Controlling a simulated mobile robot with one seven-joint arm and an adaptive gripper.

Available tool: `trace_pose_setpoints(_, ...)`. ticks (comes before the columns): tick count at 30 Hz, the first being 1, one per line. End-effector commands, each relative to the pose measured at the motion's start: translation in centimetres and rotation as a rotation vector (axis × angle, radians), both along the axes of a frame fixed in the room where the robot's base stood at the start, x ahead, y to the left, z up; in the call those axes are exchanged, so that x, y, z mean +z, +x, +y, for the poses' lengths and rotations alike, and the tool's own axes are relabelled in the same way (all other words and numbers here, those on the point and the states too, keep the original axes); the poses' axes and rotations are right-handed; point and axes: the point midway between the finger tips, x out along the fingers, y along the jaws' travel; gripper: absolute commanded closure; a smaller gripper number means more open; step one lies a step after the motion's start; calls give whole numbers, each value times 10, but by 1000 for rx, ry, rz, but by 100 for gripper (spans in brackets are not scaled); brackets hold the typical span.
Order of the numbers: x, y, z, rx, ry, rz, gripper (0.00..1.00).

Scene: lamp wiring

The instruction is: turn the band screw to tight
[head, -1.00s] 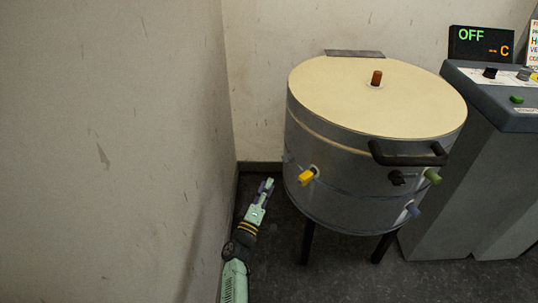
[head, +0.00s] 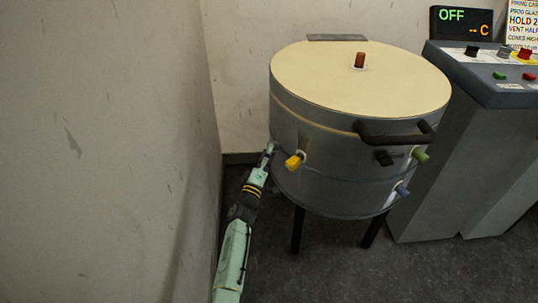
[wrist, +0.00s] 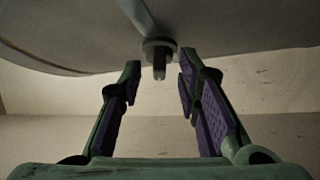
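The round metal kiln (head: 340,157) with a cream lid stands on dark legs. A thin band (head: 345,173) runs around its side. In the wrist view a small screw-like stub with a round collar (wrist: 159,50), which looks like the band screw, sticks out from the kiln's underside or side. In the head view I cannot make it out behind my gripper (head: 268,150), at the kiln's left side. My gripper (wrist: 159,88) is open, one finger on each side of the stub. The stub's tip lies near the fingertip line; no finger visibly touches it.
A yellow knob (head: 295,160) sits just right of my gripper. A black handle (head: 395,135), a black knob (head: 383,158), a green knob (head: 420,155) and a blue knob (head: 402,191) are further right. The wall (head: 110,150) is close on the left. A control console (head: 490,90) stands at right.

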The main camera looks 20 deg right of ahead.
Motion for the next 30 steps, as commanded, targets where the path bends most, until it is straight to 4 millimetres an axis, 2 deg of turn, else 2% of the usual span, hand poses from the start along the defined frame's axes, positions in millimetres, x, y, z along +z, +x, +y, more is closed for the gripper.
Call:
trace_pose_setpoints(13, 3, 6, -6, 1, -1, -1, 69)
trace_pose_setpoints(27, 3, 6, -6, 0, -1, -1, 100)
trace_pose_setpoints(30, 3, 6, -6, 0, -1, -1, 100)
